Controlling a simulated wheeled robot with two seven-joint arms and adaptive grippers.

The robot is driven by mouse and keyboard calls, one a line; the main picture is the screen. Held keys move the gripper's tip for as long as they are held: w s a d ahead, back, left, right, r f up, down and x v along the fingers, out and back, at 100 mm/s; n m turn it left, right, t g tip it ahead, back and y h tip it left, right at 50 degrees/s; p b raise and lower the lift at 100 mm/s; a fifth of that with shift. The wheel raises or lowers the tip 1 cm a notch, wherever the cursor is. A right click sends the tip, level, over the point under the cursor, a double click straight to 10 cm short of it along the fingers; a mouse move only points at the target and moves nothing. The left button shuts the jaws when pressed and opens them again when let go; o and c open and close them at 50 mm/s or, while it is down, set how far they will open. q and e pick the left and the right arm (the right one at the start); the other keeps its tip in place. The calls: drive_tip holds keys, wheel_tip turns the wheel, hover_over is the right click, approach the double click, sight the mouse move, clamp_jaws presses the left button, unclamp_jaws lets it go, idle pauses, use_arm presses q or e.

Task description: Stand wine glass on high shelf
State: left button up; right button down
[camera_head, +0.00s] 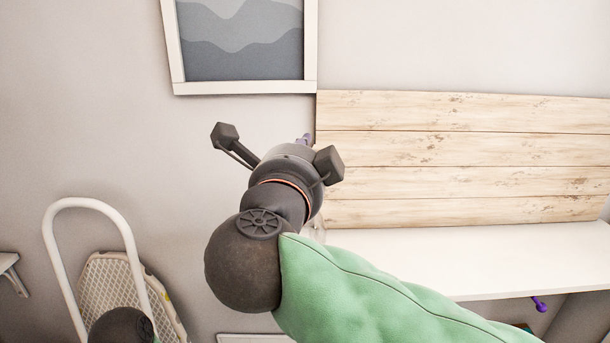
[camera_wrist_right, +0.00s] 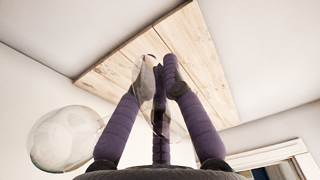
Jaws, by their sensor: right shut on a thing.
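The wine glass is clear and hard to see. In the right wrist view its round bowl (camera_wrist_right: 65,138) sits at the left, and a clear part of it (camera_wrist_right: 148,80) shows between the purple fingers. My right gripper (camera_wrist_right: 162,72) is shut on the glass. In the head view my right gripper (camera_head: 303,139) points away from me, its fingers mostly hidden behind its dark wrist. Only a faint clear edge of the glass (camera_head: 318,231) shows beside the wrist. A white shelf (camera_head: 430,260) runs to the right, behind my green sleeve. My left gripper is out of view.
Wood planks (camera_head: 470,155) cover the wall above the shelf. A framed picture (camera_head: 240,45) hangs above the gripper. An ironing board (camera_head: 110,290) and a white tubular frame (camera_head: 50,240) stand at lower left. A small purple thing (camera_head: 539,303) shows under the shelf. The visible shelf top is bare.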

drive_tip(key=shift+w+d+f, duration=0.1)
drive_tip(key=shift+w+f, duration=0.65)
drive_tip(key=shift+f, duration=0.1)
drive_tip(key=f, duration=0.3)
drive_tip(key=shift+w+f, duration=0.2)
drive_tip(key=shift+f, duration=0.25)
drive_tip(key=c, duration=1.4)
unclamp_jaws()
